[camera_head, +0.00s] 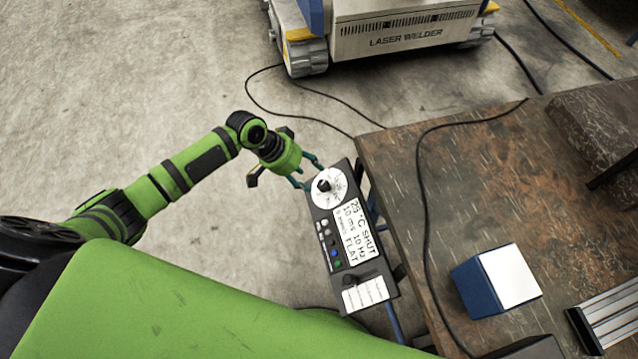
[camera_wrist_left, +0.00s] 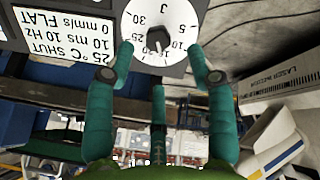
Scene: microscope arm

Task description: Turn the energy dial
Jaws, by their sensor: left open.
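The energy dial (camera_head: 324,183) is a black knob on a round white scale at the upper end of a dark control panel (camera_head: 323,221). In the left wrist view the black knob (camera_wrist_left: 157,39) sits in the middle of the numbered white scale (camera_wrist_left: 172,15). My left gripper (camera_head: 313,177) is open, its teal fingers reaching in from the left close to the dial. In the left wrist view the fingertips (camera_wrist_left: 161,50) lie on either side of the knob, with a third finger below it. I cannot tell whether any finger touches it. My right gripper is not in view.
A brown worktable (camera_head: 470,190) with a blue and white box (camera_head: 497,282) stands to the right. A laser welder (camera_head: 405,32) stands behind. Cables cross the floor and table.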

